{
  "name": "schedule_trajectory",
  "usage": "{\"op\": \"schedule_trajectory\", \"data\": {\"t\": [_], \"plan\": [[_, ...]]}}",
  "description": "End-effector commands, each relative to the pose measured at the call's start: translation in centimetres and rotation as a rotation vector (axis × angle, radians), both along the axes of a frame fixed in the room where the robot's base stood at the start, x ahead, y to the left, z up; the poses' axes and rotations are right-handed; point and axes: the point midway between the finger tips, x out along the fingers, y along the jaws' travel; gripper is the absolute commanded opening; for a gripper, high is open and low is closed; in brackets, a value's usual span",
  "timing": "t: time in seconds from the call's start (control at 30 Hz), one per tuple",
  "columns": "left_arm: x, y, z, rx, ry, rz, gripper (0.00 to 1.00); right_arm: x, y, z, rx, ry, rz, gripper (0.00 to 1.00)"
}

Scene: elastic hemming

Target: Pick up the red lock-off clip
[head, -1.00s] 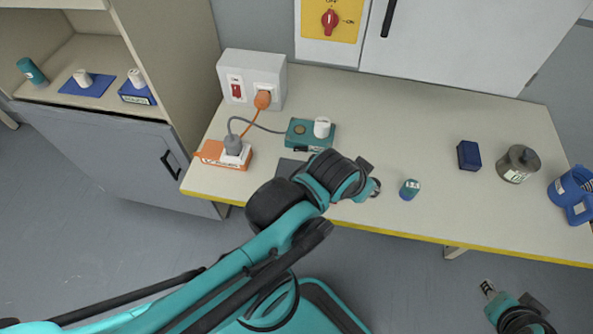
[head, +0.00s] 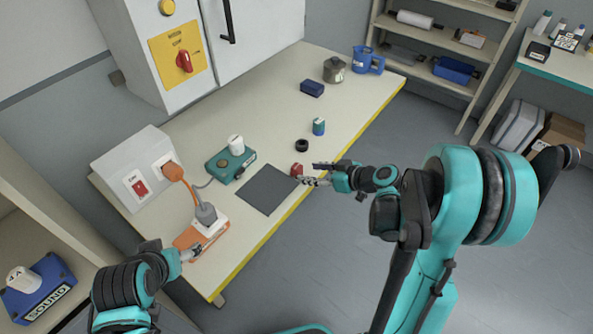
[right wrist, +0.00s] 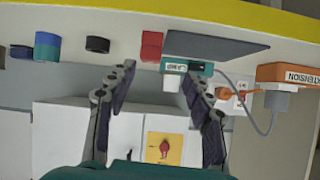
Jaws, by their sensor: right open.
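The red lock-off clip (head: 298,170) lies on the workbench near its front edge, at the right side of a dark grey mat. My right gripper (head: 316,173) is open, its fingertips close to the clip from the front edge side. In the right wrist view the clip (right wrist: 151,46) shows as a red block just beyond and between the spread fingertips (right wrist: 160,72); the fingers hold nothing. My left gripper (head: 190,254) is at the bench's left end, close to the orange extension block (head: 187,238); its jaws are too small to read.
The dark grey mat (head: 268,189) lies left of the clip. A black ring (head: 301,145) and a blue-green cylinder (head: 319,127) stand behind it. A teal box (head: 224,168) with a white knob and cables lie further left.

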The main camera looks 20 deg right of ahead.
Motion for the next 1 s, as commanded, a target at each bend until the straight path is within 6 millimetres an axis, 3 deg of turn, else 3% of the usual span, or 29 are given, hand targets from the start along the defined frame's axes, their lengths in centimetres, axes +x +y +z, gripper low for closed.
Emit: {"op": "schedule_trajectory", "data": {"t": [0.1,0.27,0.8,1.0], "plan": [[0.0,0.0,-0.2,0.0,0.0,0.0,0.76,0.9,-1.3,-1.2,0.009,-0.087,0.026,0.52],[0.0,0.0,-0.3,0.0,0.0,0.0,0.76,1.5,-1.8,-1.8,0.009,-0.149,0.045,0.52],[0.0,0.0,-2.8,0.0,0.0,0.0,0.76,6.4,2.5,-4.4,0.009,-0.155,0.049,0.52],[0.0,0.0,-2.9,0.0,0.0,0.0,0.76,6.9,2.9,-4.5,0.01,-0.154,0.046,0.52]]}}
